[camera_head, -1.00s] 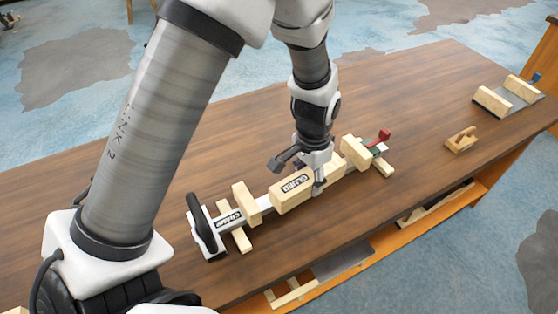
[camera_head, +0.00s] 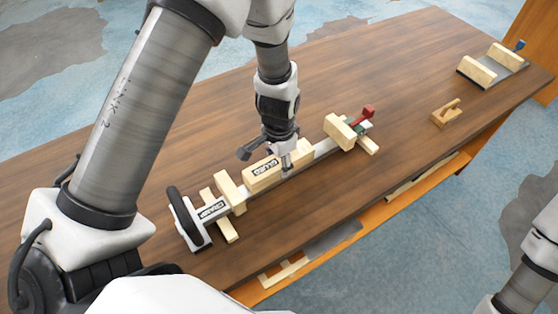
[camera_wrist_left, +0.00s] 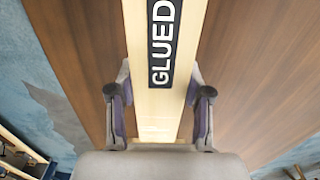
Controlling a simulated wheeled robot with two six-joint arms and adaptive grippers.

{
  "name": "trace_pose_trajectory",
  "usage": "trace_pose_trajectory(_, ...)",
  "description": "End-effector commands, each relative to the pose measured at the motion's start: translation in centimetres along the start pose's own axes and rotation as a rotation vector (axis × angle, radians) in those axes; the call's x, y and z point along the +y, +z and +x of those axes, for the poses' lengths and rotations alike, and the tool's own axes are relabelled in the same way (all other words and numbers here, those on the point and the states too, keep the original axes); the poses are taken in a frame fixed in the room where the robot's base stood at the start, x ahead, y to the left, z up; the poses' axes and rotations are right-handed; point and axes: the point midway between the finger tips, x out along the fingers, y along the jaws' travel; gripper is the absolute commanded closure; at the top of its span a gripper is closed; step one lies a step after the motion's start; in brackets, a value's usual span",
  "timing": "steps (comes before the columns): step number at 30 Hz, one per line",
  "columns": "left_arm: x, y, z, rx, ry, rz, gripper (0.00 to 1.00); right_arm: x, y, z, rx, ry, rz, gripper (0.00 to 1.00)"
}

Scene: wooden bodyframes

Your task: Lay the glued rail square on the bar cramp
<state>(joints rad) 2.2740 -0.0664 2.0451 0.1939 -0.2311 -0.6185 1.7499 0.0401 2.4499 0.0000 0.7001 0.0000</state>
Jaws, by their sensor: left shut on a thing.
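The glued rail (camera_head: 262,173) is a pale wooden block with a black GLUED label. My left gripper (camera_head: 286,168) is shut on it, with fingers on both long sides. In the left wrist view the rail (camera_wrist_left: 160,105) runs between the fingers (camera_wrist_left: 160,112). The bar cramp (camera_head: 322,147) lies on the table, with a black-handled end at the left and a red-handled end at the right. The rail is over the bar, lengthwise along it, between the two wooden jaw blocks. Whether it touches the bar is unclear. My right gripper is out of view.
Jaw blocks (camera_head: 229,190) and (camera_head: 339,131) stand near the rail's ends. A small wooden tool (camera_head: 447,113) and a grey plate with two wooden blocks (camera_head: 492,67) are farther right on the brown table (camera_head: 400,75). The far side is clear.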

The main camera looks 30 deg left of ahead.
Motion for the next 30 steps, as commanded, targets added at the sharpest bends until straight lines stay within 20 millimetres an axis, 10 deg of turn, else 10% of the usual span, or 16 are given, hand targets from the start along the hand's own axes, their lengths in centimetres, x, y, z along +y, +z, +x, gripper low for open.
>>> trace_pose_trajectory(4,0.0,0.0,0.4,0.0,0.0,0.0,1.0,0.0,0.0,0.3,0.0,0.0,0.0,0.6)
trace_pose_trajectory(5,0.0,0.0,0.4,-0.001,0.0,0.0,0.47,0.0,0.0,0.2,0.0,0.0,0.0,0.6)
trace_pose_trajectory(7,0.0,0.0,0.3,0.0,0.0,0.0,0.26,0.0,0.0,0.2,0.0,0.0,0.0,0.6)
trace_pose_trajectory(20,0.0,-0.1,-0.8,0.002,-0.001,0.0,0.26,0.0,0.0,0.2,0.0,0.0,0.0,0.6)
trace_pose_trajectory(30,-0.1,-0.1,-9.1,0.004,-0.002,0.0,0.26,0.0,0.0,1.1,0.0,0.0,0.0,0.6)
